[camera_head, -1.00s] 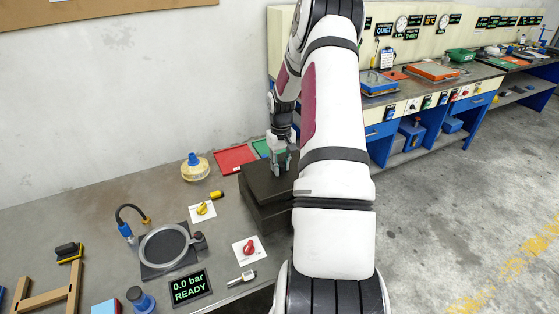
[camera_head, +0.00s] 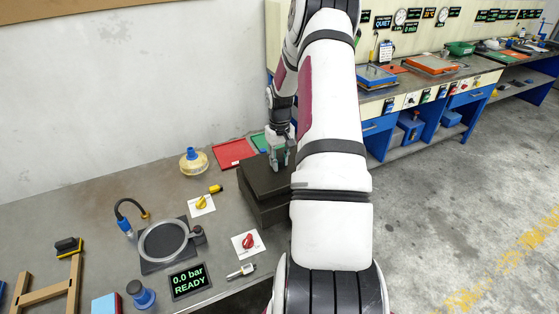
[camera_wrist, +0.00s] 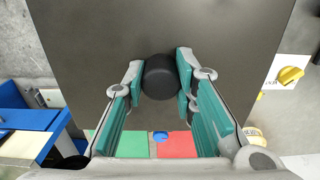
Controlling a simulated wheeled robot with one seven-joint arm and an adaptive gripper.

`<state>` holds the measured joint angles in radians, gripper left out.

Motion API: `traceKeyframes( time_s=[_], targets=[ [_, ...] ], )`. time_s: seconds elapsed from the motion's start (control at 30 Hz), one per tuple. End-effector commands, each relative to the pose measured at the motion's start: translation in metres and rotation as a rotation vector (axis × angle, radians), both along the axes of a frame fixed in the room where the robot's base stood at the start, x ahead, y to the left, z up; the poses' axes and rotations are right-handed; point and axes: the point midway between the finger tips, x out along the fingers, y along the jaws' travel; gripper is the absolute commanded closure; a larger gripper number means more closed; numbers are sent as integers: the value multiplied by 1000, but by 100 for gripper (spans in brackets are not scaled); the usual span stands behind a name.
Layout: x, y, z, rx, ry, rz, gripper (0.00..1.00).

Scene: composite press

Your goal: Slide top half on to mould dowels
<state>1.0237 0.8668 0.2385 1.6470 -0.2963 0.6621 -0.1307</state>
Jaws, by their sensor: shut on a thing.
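The top half (camera_head: 257,179) is a dark, flat, near-black block lying level over a second dark block, the lower mould half (camera_head: 264,209), on the bench. In the wrist view the top half's plate (camera_wrist: 225,45) fills most of the picture. A round black knob (camera_wrist: 160,76) stands on it. My gripper (camera_wrist: 161,72) is shut on this knob, with a teal-padded finger on each side. In the head view my gripper (camera_head: 279,166) is above the block's upper face. My arm covers the blocks' right side. I see no dowels, and any gap between the halves is unclear.
A red tray (camera_head: 233,153) and a green tray (camera_head: 259,141) lie behind the blocks. A yellow knob (camera_head: 202,202), a red knob (camera_head: 248,242), a ring fixture (camera_head: 163,241) and a pressure display (camera_head: 190,281) lie to the left on the bench (camera_head: 90,215).

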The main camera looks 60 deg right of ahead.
Motion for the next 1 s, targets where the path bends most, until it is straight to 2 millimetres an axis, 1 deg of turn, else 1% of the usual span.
traceKeyframes(
  time_s=[1.0],
  targets=[
    [1,0,-21,0,-1,0,100]
  ],
)
